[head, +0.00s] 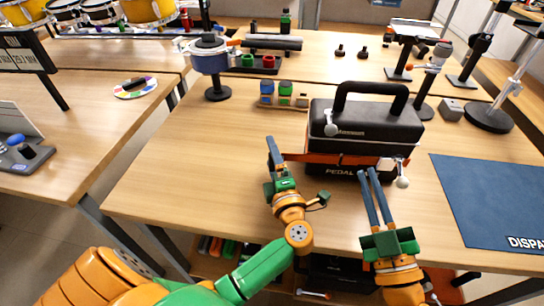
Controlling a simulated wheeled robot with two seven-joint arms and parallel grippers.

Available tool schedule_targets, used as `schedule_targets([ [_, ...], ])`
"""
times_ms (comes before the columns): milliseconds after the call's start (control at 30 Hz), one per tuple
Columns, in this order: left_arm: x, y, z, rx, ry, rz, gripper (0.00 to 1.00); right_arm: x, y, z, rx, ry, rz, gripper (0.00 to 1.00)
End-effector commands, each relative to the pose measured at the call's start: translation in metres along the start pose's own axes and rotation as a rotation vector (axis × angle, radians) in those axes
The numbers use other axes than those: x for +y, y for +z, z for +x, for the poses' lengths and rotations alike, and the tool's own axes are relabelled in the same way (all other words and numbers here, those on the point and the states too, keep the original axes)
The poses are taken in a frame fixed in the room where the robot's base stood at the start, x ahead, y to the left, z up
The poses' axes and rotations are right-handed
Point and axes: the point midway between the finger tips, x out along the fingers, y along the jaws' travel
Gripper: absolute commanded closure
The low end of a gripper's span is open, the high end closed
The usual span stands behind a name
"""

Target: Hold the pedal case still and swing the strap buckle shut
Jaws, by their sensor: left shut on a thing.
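The pedal case (337,152) is a black box with a top handle and the word "PEDAL" on its front. It stands upright on the table. A dark orange strap (350,159) runs across its front. A buckle lever with a pale round knob (402,182) hangs at the front right; its exact angle is hard to tell.
A blue mat (490,200) lies to the right. Small colored jars (285,92) stand behind left, near a pot on a stand (211,60). A grey block (450,110) and metal stands (490,116) are at the back right. The table left of the case is clear.

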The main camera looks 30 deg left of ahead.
Motion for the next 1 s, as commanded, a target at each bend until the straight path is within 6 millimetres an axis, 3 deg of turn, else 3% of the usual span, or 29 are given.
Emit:
schedule_targets([
  [33,-0.004,0.0,-0.001,-0.001,-0.01,0.005,1.0,-0.014,-0.015,0.02,0.119,-0.092,-0.207,0.93],
  [133,-0.004,0.0,-0.001,-0.001,-0.011,0.006,1.0,-0.053,-0.034,0.044,0.386,-0.294,-0.672,0.93],
  [233,-0.005,0.0,-0.001,-0.001,-0.011,0.006,1.0,-0.082,-0.026,0.049,0.657,-0.501,-1.128,0.93],
  [300,-0.005,0.0,-0.001,-0.001,-0.011,0.006,1.0,-0.086,-0.007,0.046,0.845,-0.658,-1.425,0.93],
  [367,-0.005,0.0,-0.001,0.0,-0.011,0.006,1.0,-0.074,0.015,0.041,0.999,-0.808,-1.655,0.93],
  [500,-0.005,0.0,-0.001,0.0,-0.011,0.007,1.0,0.001,0.057,0.023,1.299,-1.201,-2.025,0.93],
  [600,-0.005,0.0,-0.001,0.0,-0.011,0.007,1.0,0.055,0.062,0.009,1.413,-1.418,-2.114,0.93],
  [700,-0.005,0.0,-0.001,-0.001,-0.012,0.007,1.0,0.093,0.066,-0.004,1.415,-1.551,-2.133,0.93],
  [833,-0.005,0.0,-0.001,0.0,-0.012,0.007,1.0,0.118,0.072,-0.012,1.36,-1.624,-2.137,0.93],
  [1000,-0.005,0.0,-0.001,-0.001,-0.012,0.006,1.0,0.116,0.079,-0.014,1.352,-1.637,-2.135,0.93],
])
